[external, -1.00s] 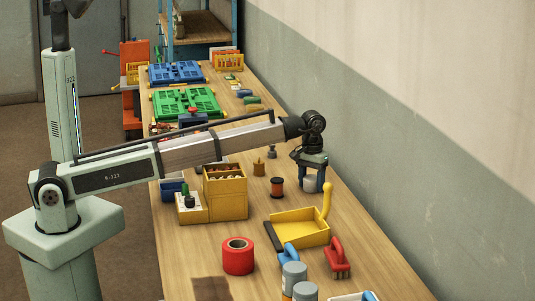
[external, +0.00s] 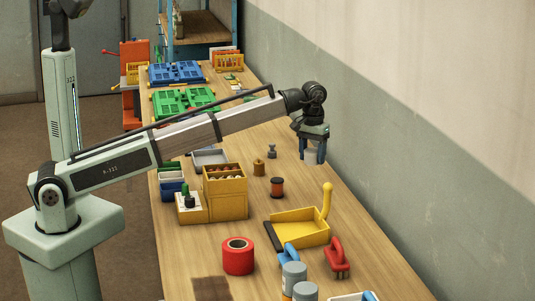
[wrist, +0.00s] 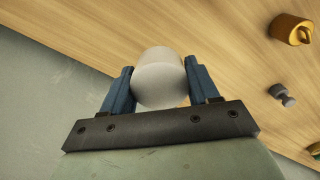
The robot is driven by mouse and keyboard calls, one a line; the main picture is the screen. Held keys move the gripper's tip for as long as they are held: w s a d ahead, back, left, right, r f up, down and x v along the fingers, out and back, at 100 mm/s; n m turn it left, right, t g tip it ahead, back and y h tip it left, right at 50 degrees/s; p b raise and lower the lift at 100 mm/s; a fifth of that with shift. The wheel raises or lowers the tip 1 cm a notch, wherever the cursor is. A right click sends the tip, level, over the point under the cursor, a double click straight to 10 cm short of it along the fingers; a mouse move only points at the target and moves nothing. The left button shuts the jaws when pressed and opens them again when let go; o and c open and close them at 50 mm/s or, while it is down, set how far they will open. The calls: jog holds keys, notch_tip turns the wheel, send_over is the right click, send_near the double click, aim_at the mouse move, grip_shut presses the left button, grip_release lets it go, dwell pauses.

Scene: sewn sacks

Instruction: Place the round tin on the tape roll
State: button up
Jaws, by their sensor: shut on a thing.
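The round tin (external: 313,158) is a plain whitish-grey cylinder. My gripper (external: 313,150) is shut on it and holds it above the far right part of the bench. In the wrist view the tin (wrist: 160,78) sits between the two blue fingers of my gripper (wrist: 162,85), which touch its sides. The tape roll (external: 238,262) is a thick red ring with a dark hollow core. It lies flat at the front of the bench, well nearer the camera and left of my gripper, with nothing on it.
A yellow dustpan (external: 300,231) with an upright handle lies between tin and tape roll. A yellow box (external: 226,200), a dark-red spool (external: 277,187) and a brass weight (external: 259,168) stand left. Red (external: 336,258) and blue brushes and grey cans (external: 293,278) are right of the roll.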

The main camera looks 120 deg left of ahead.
jog(key=shift+r, duration=0.3)
jog(key=w+d+r, duration=0.1)
jog(key=w+d, duration=0.2)
jog(key=d, duration=0.4)
jog(key=w+d+r, duration=0.1)
jog(key=w+d, duration=0.2)
jog(key=d, duration=0.4)
send_near(238, 244)
jog(key=shift+f, duration=3.2)
jog(key=shift+f, duration=0.1)
jog(key=o, duration=1.1)
